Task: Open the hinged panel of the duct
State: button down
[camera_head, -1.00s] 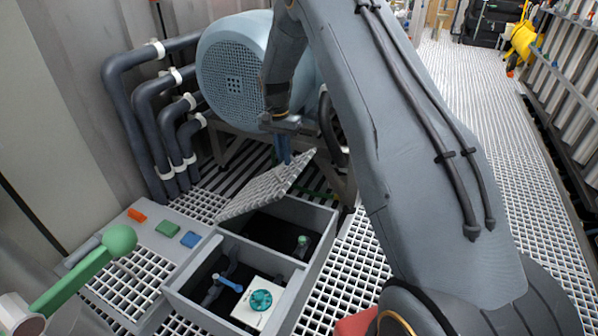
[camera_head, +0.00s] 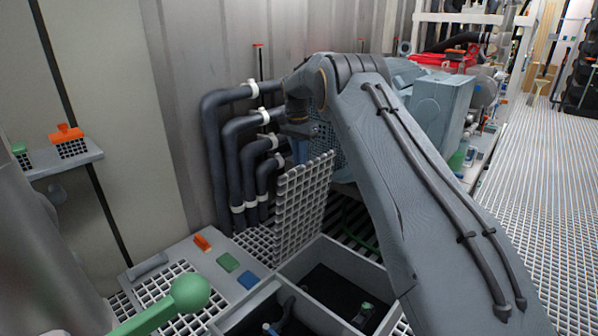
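The hinged panel (camera_head: 303,208) is a light grey grid plate. It stands close to upright at the back left edge of the open grey duct box (camera_head: 345,256). The compartment below it is uncovered and dark inside. My gripper (camera_head: 300,131) is at the far end of my arm, by the panel's upper edge. Its fingers are small and mostly hidden, so I cannot see whether they are open, shut or touching the panel.
Dark bent pipes (camera_head: 220,160) with white clamps stand behind the panel. Orange, green and blue blocks (camera_head: 228,262) lie on a ledge left of the duct. A green ball-ended lever (camera_head: 188,295) is in front. Open grating floor (camera_head: 530,190) extends to the right.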

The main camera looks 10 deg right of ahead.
jog(key=shift+w+a+f, duration=0.25)
jog(key=shift+f, duration=0.15)
jog(key=c, duration=1.8)
grip_release()
jog(key=shift+f, duration=0.1)
jog(key=shift+c, duration=0.2)
jog(key=shift+w+a+r+p, duration=0.1)
jog(key=shift+r+p, duration=0.05)
jog(key=shift+r, duration=1.2)
jog(key=shift+w+r+p, duration=0.15)
jog(key=shift+r+p, duration=0.05)
jog(key=shift+r, duration=1.2)
jog(key=shift+w+a+r+p, duration=0.1)
jog(key=shift+r+p, duration=0.05)
jog(key=shift+r, duration=1.2)
jog(key=shift+d, duration=0.1)
